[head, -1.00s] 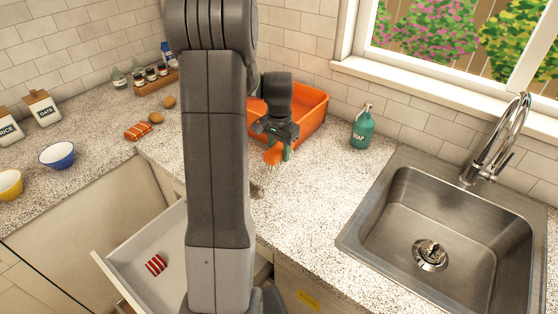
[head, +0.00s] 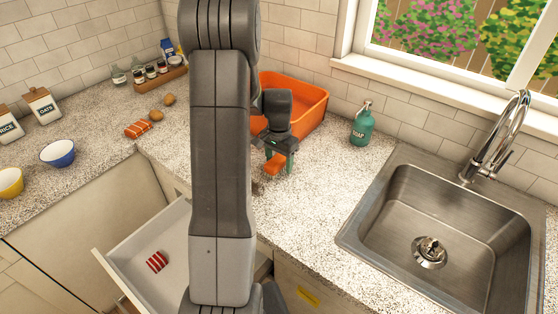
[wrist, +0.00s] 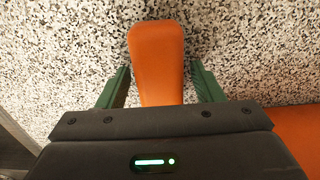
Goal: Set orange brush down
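The orange brush (head: 273,167) is at the counter in front of the orange tub, below my gripper (head: 281,162). In the wrist view the brush (wrist: 157,58) shows as a smooth orange piece over the speckled counter, between the two green fingers of my gripper (wrist: 159,66). A narrow gap shows on each side of it, so the fingers stand apart from it. It seems to lie on the counter. Its bristles are not visible now, and its near end is hidden by my gripper body.
The orange tub (head: 307,112) stands right behind my gripper. A green soap bottle (head: 362,126) and the sink (head: 446,220) are to the right. An open drawer (head: 132,255) holds a red striped item (head: 157,262).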

